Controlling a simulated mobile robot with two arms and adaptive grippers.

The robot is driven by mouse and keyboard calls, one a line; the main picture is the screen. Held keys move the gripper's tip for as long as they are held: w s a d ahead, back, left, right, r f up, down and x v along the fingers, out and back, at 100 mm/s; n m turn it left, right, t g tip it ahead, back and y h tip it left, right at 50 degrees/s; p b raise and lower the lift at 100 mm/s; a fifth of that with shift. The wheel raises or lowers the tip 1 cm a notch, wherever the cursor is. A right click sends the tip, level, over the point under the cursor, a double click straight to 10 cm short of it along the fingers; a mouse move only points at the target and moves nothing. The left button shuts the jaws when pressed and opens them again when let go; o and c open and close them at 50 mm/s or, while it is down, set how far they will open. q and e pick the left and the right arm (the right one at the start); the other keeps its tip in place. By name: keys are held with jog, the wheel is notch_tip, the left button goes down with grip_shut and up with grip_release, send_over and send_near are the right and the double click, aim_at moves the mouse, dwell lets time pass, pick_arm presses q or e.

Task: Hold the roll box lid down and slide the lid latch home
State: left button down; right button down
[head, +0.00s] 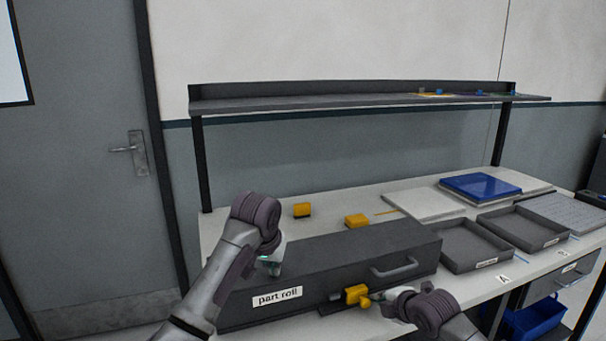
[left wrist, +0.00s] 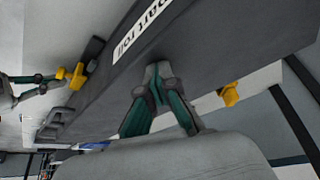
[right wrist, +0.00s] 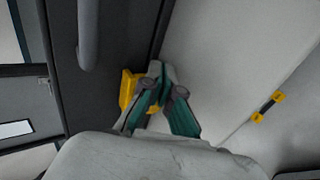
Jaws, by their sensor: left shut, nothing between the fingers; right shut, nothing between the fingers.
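The long dark roll box (head: 345,248), labelled "part roll" (head: 277,297), lies on the bench with its lid looking closed. My left gripper (head: 272,266) is shut with its fingertips at the lid's top; contact is hard to judge. In the left wrist view its tips (left wrist: 157,78) are over the dark box. The yellow lid latch (head: 356,294) sits on the box's front face, also seen in the right wrist view (right wrist: 127,90). My right gripper (head: 374,298) is shut, its tips just right of the latch, very close or touching. How far the latch is slid is unclear.
A grey handle (head: 395,268) stands out from the box front, right of the latch. Two yellow blocks (head: 302,210) (head: 357,221) are behind the box. Dark trays (head: 475,262) and a blue slab (head: 480,185) fill the bench at right. A shelf (head: 350,100) spans above.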

aim_at(364, 304)
pick_arm(q)
jog(key=shift+f, duration=0.15)
pick_arm(e)
jog(key=shift+s+a, duration=0.25)
jog(key=shift+a, duration=0.4)
jog(key=shift+s+a, duration=0.2)
jog(key=shift+a, duration=0.5)
jog(key=shift+s+a, duration=0.25)
jog(key=shift+a, duration=0.4)
jog(key=shift+s+d+r, duration=0.75)
jog(key=shift+s+d, duration=0.25)
jog(key=shift+d, duration=0.05)
jog(key=shift+s+d+r, duration=0.75)
jog(key=shift+s+d, duration=0.2)
jog(key=shift+d, duration=0.1)
pick_arm(q)
jog(key=shift+r, duration=0.2)
pick_arm(e)
jog(key=shift+r, duration=0.1)
